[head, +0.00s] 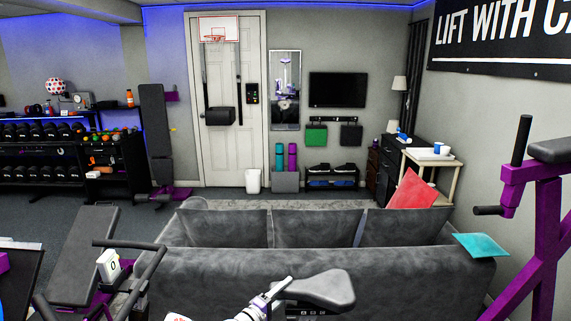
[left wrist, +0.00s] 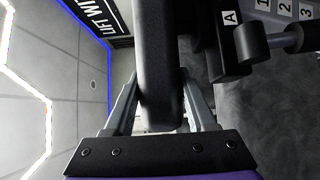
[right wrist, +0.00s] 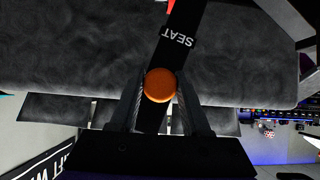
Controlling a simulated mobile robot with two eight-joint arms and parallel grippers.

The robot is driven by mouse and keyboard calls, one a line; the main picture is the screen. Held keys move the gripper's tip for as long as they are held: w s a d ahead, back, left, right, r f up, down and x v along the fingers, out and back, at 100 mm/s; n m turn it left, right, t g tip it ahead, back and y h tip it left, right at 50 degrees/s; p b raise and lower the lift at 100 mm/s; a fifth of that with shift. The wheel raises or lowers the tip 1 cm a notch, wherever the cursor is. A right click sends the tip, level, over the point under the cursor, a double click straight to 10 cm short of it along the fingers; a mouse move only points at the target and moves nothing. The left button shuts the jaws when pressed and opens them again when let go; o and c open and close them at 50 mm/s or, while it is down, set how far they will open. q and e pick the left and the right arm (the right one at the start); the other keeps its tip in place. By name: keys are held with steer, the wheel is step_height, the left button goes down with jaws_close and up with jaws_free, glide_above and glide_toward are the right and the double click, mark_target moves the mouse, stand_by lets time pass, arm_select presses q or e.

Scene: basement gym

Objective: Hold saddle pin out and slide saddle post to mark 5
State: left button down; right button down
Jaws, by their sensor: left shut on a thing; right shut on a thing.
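The dark padded saddle (head: 318,288) is at the bottom middle of the head view. My left gripper (head: 278,290) reaches it from the left and is shut on it. In the left wrist view the saddle (left wrist: 160,60) stands between the fingers. A label A and marks 1, 2 and 3 (left wrist: 284,10) show at its upper right; mark 5 is not in view. In the right wrist view my right gripper (right wrist: 160,100) is shut on the round orange saddle pin (right wrist: 160,86), in front of the black post (right wrist: 175,40) lettered SEAT. How far the pin is out cannot be told.
A grey sofa (head: 320,270) stands right behind the saddle. A weight bench (head: 85,255) is at the left and a purple rack (head: 540,225) at the right. A grey cylindrical part (left wrist: 268,40) sits close to the saddle's right in the left wrist view.

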steer(key=shift+w, duration=0.55)
jaws_free()
stand_by(0.4)
steer(key=shift+r, duration=0.1)
arm_select(q)
steer(key=shift+r, duration=0.1)
arm_select(e)
steer(key=v, duration=0.9)
steer(key=shift+w, duration=0.1)
